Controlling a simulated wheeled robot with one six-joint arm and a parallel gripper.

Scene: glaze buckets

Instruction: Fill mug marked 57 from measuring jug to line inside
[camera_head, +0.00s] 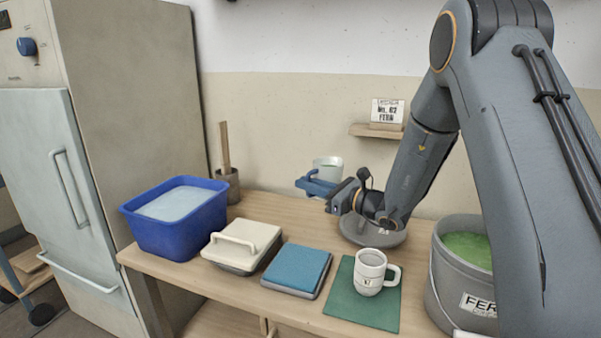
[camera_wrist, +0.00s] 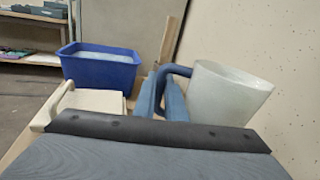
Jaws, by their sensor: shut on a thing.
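A white mug (camera_head: 367,275) stands upright on a green mat (camera_head: 341,305) at the table's front right. Its handle points right, and the small mark on its front is too small to read. My gripper (camera_head: 318,186) is shut on the blue handle of the pale measuring jug (camera_head: 328,168) and holds it above the back of the table, behind and left of the mug. The jug (camera_wrist: 227,95) looks about upright in the head view. The wrist view shows its blue handle at the gripper fingers (camera_wrist: 162,98). The liquid level in jug and mug cannot be told.
A blue tub (camera_head: 172,225) of pale liquid, a cream-handled block (camera_head: 240,243) and a blue pad (camera_head: 297,268) stand left of the mat. A grey bucket (camera_head: 455,290) of green glaze stands right. A wall shelf (camera_head: 377,132) holds a sign.

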